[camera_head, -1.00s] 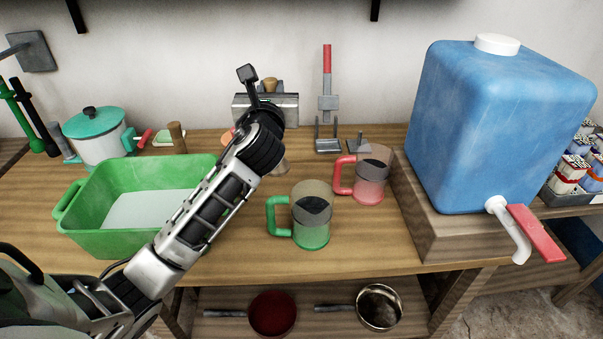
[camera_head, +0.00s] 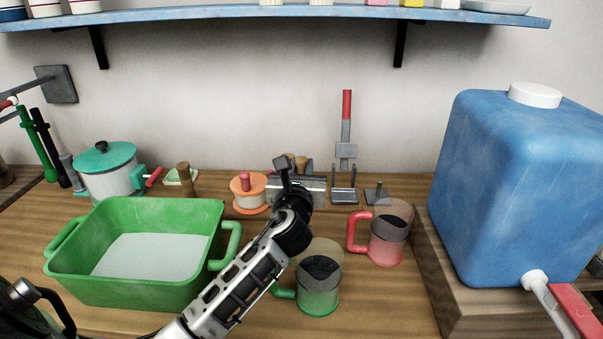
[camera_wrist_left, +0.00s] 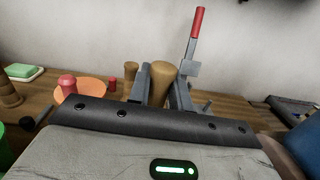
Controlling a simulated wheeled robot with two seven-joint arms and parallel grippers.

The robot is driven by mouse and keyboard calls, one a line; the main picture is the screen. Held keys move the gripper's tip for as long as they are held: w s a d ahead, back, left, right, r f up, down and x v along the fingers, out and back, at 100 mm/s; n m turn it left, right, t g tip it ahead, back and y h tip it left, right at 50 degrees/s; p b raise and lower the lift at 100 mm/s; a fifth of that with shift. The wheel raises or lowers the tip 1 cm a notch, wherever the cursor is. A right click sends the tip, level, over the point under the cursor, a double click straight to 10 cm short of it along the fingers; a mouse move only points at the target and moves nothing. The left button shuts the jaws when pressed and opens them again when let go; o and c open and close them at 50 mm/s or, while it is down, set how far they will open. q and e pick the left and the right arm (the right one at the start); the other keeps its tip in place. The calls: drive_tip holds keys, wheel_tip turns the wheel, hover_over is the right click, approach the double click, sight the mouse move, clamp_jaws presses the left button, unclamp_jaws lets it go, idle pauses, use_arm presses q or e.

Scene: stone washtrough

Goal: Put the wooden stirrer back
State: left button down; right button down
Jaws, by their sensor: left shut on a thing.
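My left gripper (camera_head: 298,168) is over the back of the wooden counter, beside the orange-rimmed round item. It is shut on a wooden piece, taken as the wooden stirrer (camera_head: 302,163), with only its rounded brown top showing. In the left wrist view the stirrer (camera_wrist_left: 163,80) stands between the two grey fingers (camera_wrist_left: 160,88). Its lower part is hidden by the gripper's body, so I cannot tell whether it touches anything below. A smaller wooden knob (camera_wrist_left: 131,70) shows just left of the fingers. My right gripper is not in view.
A green mug (camera_head: 317,300) and a red mug (camera_head: 388,245) stand right of my forearm. A green basin (camera_head: 75,285) is left. The orange-rimmed item (camera_head: 250,208) and a grey stand with a red-handled tool (camera_head: 346,130) flank the gripper. A blue tank (camera_head: 510,190) stands right.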

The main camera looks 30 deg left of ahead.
use_arm(q)
drive_tip(key=shift+f, duration=0.15)
drive_tip(key=shift+f, duration=0.15)
drive_tip(key=c, duration=1.3)
unclamp_jaws()
drive_tip(key=shift+r, duration=0.2)
drive_tip(key=v, duration=1.2)
drive_tip(key=shift+b, duration=0.3)
